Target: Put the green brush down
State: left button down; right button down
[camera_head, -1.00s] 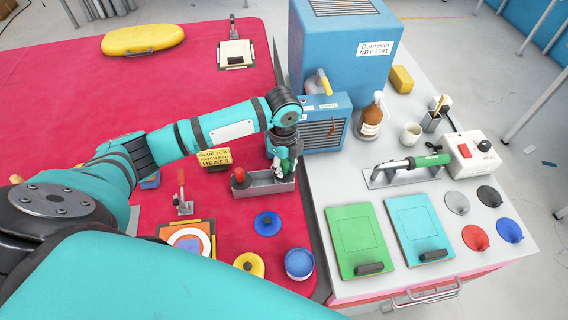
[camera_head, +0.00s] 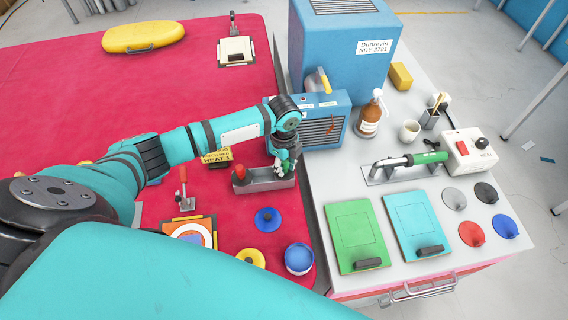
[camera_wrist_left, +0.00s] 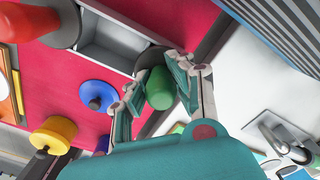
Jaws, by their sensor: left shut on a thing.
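My left gripper (camera_head: 287,172) points down at the right end of a grey metal tray (camera_head: 262,185) on the red mat. In the left wrist view its fingers (camera_wrist_left: 163,82) are shut on the green brush (camera_wrist_left: 161,90), whose rounded green top shows between them. A dark round part of the brush shows below the green at the tray's end. Whether the brush touches the tray floor I cannot tell. A red-handled brush (camera_head: 240,173) stands in the tray's left end. My right gripper is not in view.
A blue heater box (camera_head: 325,122) stands close behind the tray. Green (camera_head: 352,225) and cyan (camera_head: 413,218) boards lie on the white bench at right.

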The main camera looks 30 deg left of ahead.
pick_arm(q)
jog(key=shift+f, duration=0.2)
jog(key=c, duration=1.2)
grip_release()
jog(key=shift+o, duration=0.2)
jog(key=shift+r, duration=0.55)
notch_tip(320, 180, up, 11)
jog(key=shift+f+b, duration=0.1)
jog(key=shift+b, duration=0.7)
jog(key=shift+r, duration=0.6)
